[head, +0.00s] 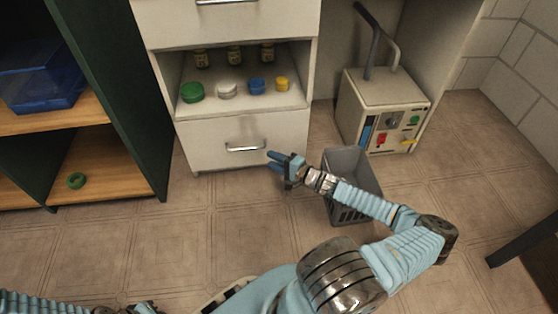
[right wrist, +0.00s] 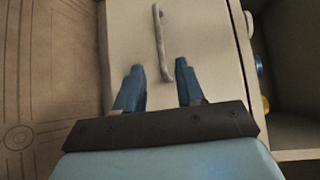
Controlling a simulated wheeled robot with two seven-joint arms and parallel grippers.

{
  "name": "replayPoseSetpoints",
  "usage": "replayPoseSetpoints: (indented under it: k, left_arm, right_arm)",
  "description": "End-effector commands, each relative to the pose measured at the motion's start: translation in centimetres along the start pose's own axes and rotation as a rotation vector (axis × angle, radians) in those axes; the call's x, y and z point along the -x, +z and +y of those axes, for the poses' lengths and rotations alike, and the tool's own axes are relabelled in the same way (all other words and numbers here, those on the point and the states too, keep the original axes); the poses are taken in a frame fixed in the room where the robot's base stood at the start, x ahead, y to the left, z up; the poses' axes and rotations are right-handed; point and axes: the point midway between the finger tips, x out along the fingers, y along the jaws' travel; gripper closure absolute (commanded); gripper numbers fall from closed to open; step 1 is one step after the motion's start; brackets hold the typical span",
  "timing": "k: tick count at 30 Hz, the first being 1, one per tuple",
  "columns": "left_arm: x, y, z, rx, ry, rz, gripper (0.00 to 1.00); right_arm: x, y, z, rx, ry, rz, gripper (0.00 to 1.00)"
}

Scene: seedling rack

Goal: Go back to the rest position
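My right gripper (head: 274,158) is in front of the white cabinet's lower drawer (head: 215,152), to the right of its metal handle (head: 245,148). In the right wrist view its two blue fingers (right wrist: 159,68) stand apart with nothing held between them. The drawer handle (right wrist: 160,40) shows just beyond and between the fingertips in that view; whether they touch it I cannot tell. The drawer looks closed. My left arm shows only in part along the bottom left edge of the head view, and its fingers cannot be made out.
A grey basket (head: 352,165) stands on the floor beneath my right forearm. A beige machine (head: 385,95) stands behind it. Jars and coloured lids sit on the cabinet's open shelf (head: 240,103). A green shelf unit (head: 110,80) is at left, a dark table leg (head: 520,243) at right.

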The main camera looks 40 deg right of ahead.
Motion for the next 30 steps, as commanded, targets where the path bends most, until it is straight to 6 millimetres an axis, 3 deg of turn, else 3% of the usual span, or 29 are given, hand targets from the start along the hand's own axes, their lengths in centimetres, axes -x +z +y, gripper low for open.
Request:
replayPoseSetpoints:
  k: [6, 23, 26, 29, 30]
  left_arm:
    - [0.3, 0.0, 0.1, 0.000, 0.000, -0.001, 1.00]
    - [0.3, 0.0, 0.1, 0.000, 0.000, -0.001, 1.00]
    - [0.3, 0.0, 0.1, 0.000, 0.000, -0.001, 1.00]
    - [0.3, 0.0, 0.1, 0.000, 0.000, -0.001, 1.00]
    - [0.3, 0.0, 0.1, 0.000, 0.000, -0.001, 1.00]
  right_arm:
    - [1.9, 0.0, 0.0, 0.001, 0.000, 0.000, 0.62]
    - [1.9, 0.1, 0.0, 0.001, 0.001, -0.003, 0.62]
    - [0.9, 1.8, 0.3, 0.002, 0.020, -0.043, 0.62]
    - [-1.3, 6.2, 1.4, 0.009, 0.076, -0.149, 0.62]
    - [-2.3, 8.9, 2.0, 0.014, 0.111, -0.212, 0.62]
